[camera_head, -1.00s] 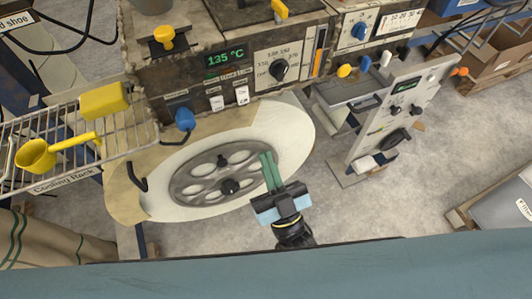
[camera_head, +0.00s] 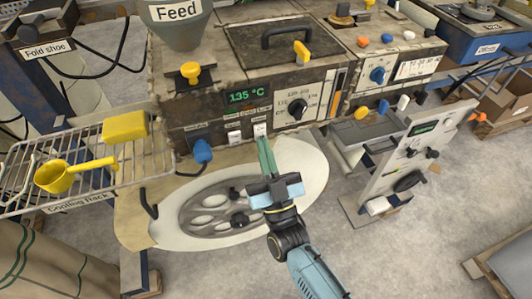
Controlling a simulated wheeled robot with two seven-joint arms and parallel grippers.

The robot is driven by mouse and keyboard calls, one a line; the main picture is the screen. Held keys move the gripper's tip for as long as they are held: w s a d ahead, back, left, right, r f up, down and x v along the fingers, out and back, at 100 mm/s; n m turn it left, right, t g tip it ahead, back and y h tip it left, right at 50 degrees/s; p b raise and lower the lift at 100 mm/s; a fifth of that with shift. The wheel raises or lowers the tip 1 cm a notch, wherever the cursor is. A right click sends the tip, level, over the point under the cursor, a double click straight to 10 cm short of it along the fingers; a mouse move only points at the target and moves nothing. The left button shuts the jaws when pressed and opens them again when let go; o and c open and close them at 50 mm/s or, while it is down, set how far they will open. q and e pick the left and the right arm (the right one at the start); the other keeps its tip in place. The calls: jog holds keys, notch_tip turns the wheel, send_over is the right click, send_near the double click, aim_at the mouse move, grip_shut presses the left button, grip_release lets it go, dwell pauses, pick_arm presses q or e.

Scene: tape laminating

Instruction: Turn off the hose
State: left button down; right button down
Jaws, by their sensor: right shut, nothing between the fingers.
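A worn grey-brown machine (camera_head: 215,120) carries a green display (camera_head: 246,96) reading 135 °C. Below the display are two white rocker switches, a left one (camera_head: 234,137) and a right one (camera_head: 260,130). Their small labels are too blurred to read, so I cannot tell which belongs to the hose. My right gripper (camera_head: 265,145) is shut and empty, its green fingers pointing up toward the machine front. Its tips appear just below the right switch; I cannot tell whether they touch it. My left gripper is out of view.
A round white disc with a grey spoked wheel (camera_head: 192,216) lies beneath my right gripper. A blue knob (camera_head: 202,150) is left of the switches and a black dial (camera_head: 297,109) right. A cooling rack (camera_head: 100,160) holds a yellow ladle (camera_head: 62,176) and a yellow block (camera_head: 124,127).

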jog(key=shift+w+a+f+t+b, duration=0.1)
jog(key=shift+w+f+t+b, duration=0.2)
jog(key=shift+b, duration=0.75)
jog(key=shift+r, duration=0.15)
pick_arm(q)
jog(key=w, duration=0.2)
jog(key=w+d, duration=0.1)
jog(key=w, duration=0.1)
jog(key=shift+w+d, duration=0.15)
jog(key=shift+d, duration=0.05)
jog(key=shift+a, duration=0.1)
